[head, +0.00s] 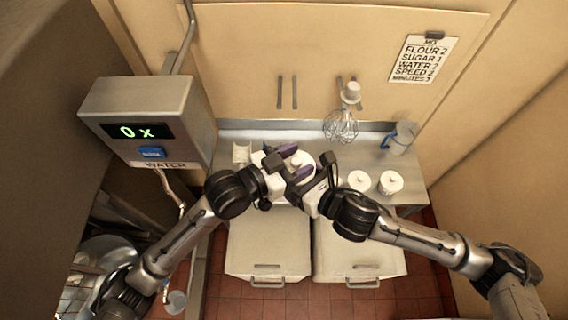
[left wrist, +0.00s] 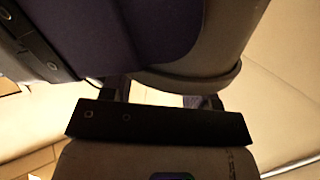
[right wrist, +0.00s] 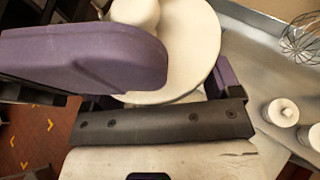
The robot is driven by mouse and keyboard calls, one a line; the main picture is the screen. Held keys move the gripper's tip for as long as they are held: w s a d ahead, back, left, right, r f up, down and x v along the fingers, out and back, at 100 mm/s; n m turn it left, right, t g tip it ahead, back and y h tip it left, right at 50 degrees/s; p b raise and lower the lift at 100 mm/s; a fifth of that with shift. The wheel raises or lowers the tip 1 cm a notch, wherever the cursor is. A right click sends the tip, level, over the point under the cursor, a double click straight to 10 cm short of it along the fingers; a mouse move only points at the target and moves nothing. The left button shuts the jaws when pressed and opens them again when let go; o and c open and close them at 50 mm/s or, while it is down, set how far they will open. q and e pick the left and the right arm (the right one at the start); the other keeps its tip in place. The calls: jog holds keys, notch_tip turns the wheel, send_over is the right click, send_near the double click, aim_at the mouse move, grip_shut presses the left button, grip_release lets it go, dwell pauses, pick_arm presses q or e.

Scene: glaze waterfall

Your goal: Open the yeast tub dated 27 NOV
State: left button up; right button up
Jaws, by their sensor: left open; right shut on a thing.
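A white round tub with a knobbed lid (right wrist: 190,45) is between the purple fingers of my right gripper (right wrist: 190,85), which is shut on it. In the head view this tub (head: 303,158) is partly hidden by both grippers. I cannot tell if the fingers hold its body or its lid. My left gripper (head: 280,160) is open, close beside the right one at the tub. The left wrist view is mostly filled by dark purple and grey gripper parts. Two more white lidded tubs, one nearer (head: 358,181) and one further right (head: 390,183), stand on the counter. No date is readable.
The steel counter (head: 405,165) also bears a whisk (head: 341,126), a clear jug with a blue handle (head: 400,138) and a small cream object (head: 241,153). A water dispenser (head: 150,115) is at left. Two pale bins (head: 268,250) stand below the counter's front.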

pick_arm(q)
jog(key=shift+w+d, duration=0.25)
jog(key=shift+d, duration=0.25)
jog(key=shift+c, duration=0.2)
grip_shut()
jog(key=shift+r, duration=0.1)
dwell(0.5)
jog(key=shift+r, duration=1)
